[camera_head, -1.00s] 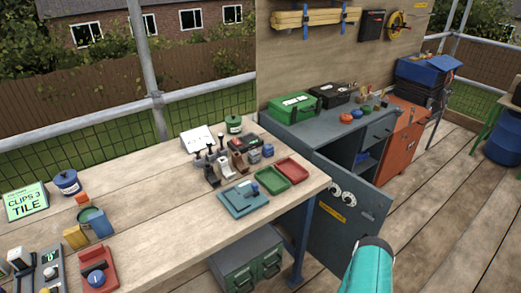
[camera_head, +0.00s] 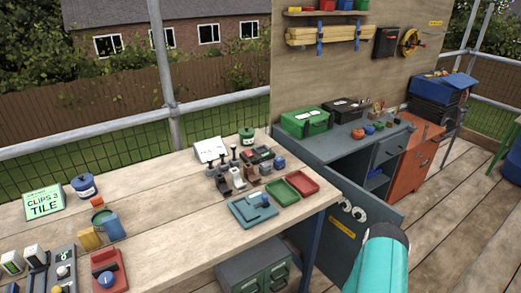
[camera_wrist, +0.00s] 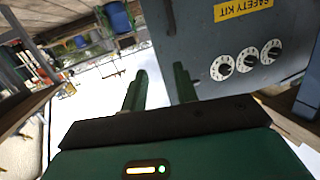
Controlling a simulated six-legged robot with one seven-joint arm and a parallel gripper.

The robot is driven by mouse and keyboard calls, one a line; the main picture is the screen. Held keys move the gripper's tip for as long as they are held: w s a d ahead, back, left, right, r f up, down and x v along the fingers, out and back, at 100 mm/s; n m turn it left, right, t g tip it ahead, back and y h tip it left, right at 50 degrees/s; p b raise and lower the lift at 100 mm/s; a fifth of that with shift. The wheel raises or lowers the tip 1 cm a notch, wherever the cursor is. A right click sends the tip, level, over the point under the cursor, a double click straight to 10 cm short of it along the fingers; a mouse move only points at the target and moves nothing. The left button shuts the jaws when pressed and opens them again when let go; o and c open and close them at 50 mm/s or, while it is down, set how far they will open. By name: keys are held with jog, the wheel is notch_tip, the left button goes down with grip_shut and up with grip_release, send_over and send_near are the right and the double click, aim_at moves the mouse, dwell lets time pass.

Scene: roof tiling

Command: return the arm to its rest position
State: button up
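My gripper (camera_wrist: 161,90) shows in the wrist view with its two dark green fingers apart and nothing between them. A grey cabinet door with dials and a yellow "SAFETY KIT" label (camera_wrist: 237,10) is beyond the right finger; I cannot tell how close it is. In the head view a teal part of my arm (camera_head: 378,265) stands at the lower right, in front of the open grey door (camera_head: 350,222). The gripper itself is out of the head view.
A wooden workbench (camera_head: 165,225) carries trays, tools and a "CLIPS 3 TILE" sign (camera_head: 44,203). A grey cabinet (camera_head: 345,150) and an orange cabinet (camera_head: 415,150) stand behind.

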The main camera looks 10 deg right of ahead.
jog(key=w+a+r+n+t+y, duration=0.1)
jog(key=w+a+r+n+y, duration=0.3)
jog(key=w+r, duration=1.25)
jog(key=a+r+n+y, duration=0.1)
jog(key=a+r+y, duration=0.2)
jog(key=a+r, duration=0.55)
jog(key=a+r+n+y, duration=0.1)
jog(key=a+r+y, duration=0.2)
jog(key=a+r, duration=0.55)
jog(key=s+a+r+n+g+y, duration=0.2)
jog(key=s+a+r+n, duration=0.1)
jog(key=s+a+r, duration=0.85)
jog(key=s+a+r+n+g, duration=0.1)
jog(key=s+a+r, duration=0.1)
jog(key=s, duration=0.8)
jog(key=s+a+r+n+g+y, duration=0.1)
jog(key=s+a+r+g, duration=0.1)
jog(key=s+r, duration=0.3)
jog(key=s+a, duration=0.1)
jog(key=s, duration=0.3)
jog(key=shift+s+a+n+y, duration=0.3)
jog(key=shift+s+a, duration=0.05)
